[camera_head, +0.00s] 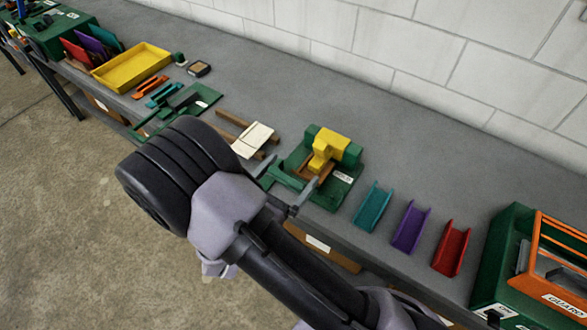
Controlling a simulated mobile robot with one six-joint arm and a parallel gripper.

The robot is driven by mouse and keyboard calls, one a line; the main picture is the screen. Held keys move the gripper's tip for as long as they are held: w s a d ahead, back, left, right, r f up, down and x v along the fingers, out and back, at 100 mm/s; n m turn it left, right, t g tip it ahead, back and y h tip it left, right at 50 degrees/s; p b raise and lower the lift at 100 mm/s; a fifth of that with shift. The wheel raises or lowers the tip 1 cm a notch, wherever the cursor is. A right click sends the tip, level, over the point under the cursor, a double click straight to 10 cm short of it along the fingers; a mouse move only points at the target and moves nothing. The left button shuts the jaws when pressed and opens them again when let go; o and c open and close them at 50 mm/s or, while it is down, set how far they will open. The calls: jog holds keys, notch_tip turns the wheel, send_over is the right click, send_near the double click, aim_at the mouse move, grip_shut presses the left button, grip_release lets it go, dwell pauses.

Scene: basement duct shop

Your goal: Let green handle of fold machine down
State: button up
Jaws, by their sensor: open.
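A green machine base (327,200) with a yellow block (326,148) and green blocks on top stands on the bench in the middle of the view. I take it to be the fold machine, but its label is too small to read. A green bar (284,177), which looks like its handle, points out from its front left toward me. My gripper (288,180) is open at this bar, one grey finger on each side. Whether the fingers touch it I cannot tell. My arm hides part of the bench front and the gripper's body.
Teal (372,208), purple (411,228) and red (452,248) channels lie to the right. A green and orange guarded machine (530,262) stands far right. Another green tool (190,102), a pale sheet (254,138) and a yellow tray (132,66) are left. A block wall is behind.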

jog(key=shift+x, duration=0.9)
